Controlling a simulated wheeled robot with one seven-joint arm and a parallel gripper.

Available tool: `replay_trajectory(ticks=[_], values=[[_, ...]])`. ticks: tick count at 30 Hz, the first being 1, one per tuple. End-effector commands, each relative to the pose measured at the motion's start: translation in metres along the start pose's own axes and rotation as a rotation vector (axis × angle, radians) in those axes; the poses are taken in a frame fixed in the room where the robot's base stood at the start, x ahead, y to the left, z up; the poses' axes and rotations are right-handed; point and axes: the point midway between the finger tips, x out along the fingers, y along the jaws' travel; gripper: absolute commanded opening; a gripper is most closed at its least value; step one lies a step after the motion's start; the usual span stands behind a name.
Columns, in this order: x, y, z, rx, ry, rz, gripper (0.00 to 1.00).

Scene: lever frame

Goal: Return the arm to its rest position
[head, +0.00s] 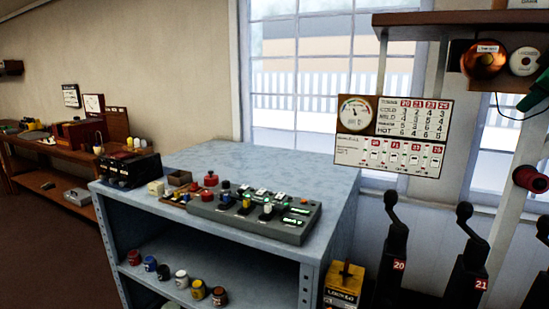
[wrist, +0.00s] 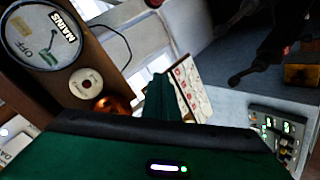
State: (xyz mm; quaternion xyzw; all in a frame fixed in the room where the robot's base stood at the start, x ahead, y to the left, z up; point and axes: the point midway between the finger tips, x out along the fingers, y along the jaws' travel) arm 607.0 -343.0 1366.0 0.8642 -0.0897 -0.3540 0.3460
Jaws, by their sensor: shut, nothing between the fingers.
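My gripper (wrist: 161,92) shows in the wrist view as dark green fingers rising from the green body, closed together with nothing between them. It is up in the air, apart from the levers and the cabinet. In the head view a green part (head: 538,90) at the right edge looks like part of my arm or gripper; the rest is cut off. The black levers numbered 20 (head: 394,250) and 21 (head: 468,258) stand upright at the lower right, away from the gripper. A third lever (head: 541,265) is cut off by the right edge.
A blue-grey cabinet (head: 265,163) bears a switch console (head: 255,214) and small parts; jars stand on its lower shelf. A chart board (head: 393,135) hangs by the window. A wooden shelf (head: 460,18) and round devices (head: 485,60) are at upper right. A yellow box (head: 343,283) stands beside the cabinet.

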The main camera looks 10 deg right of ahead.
Motion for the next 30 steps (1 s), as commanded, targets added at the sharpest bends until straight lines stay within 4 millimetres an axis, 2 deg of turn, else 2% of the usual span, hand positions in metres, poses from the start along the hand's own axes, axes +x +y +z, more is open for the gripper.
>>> replay_trajectory(ticks=[1, 3, 5, 9, 14, 15, 18, 21, 24, 30], values=[[0.014, -0.030, 0.013, 0.071, -0.033, -0.063, 0.00], [0.029, -0.069, 0.033, 0.176, -0.089, -0.138, 0.00], [0.039, -0.103, 0.051, 0.263, -0.144, -0.196, 0.00], [0.053, -0.183, 0.093, 0.451, -0.300, -0.315, 0.00], [0.051, -0.274, 0.145, 0.641, -0.517, -0.411, 0.00], [0.047, -0.295, 0.158, 0.682, -0.575, -0.426, 0.00], [0.036, -0.341, 0.188, 0.770, -0.713, -0.447, 0.00], [0.024, -0.374, 0.213, 0.832, -0.826, -0.448, 0.00], [0.014, -0.394, 0.229, 0.869, -0.901, -0.442, 0.00], [0.008, -0.404, 0.238, 0.891, -0.944, -0.435, 0.00]])
